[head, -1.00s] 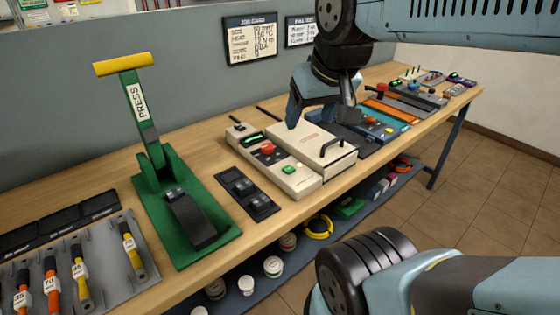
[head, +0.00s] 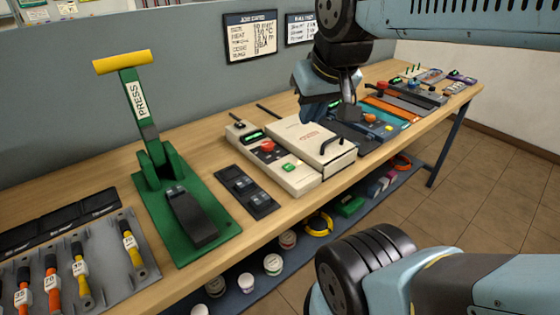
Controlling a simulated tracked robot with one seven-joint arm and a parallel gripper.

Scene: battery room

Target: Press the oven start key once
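The oven (head: 313,138) is a cream box with a dark handle on its lid, standing on the wooden bench. On its left is a control strip (head: 290,182) with a small green display, a red knob (head: 267,146) and a green key (head: 289,167), which looks like the start key; its label is too small to read. My gripper (head: 327,116) hangs above the back right of the oven lid, apart from the green key. Its fingers point down, and their gap is not clear from this angle.
A green press (head: 190,222) with a yellow-topped lever stands on the left. A black switch panel (head: 248,191) lies between it and the oven. Tools on a grey tray (head: 110,265) are at the front left. Several devices line the bench to the right.

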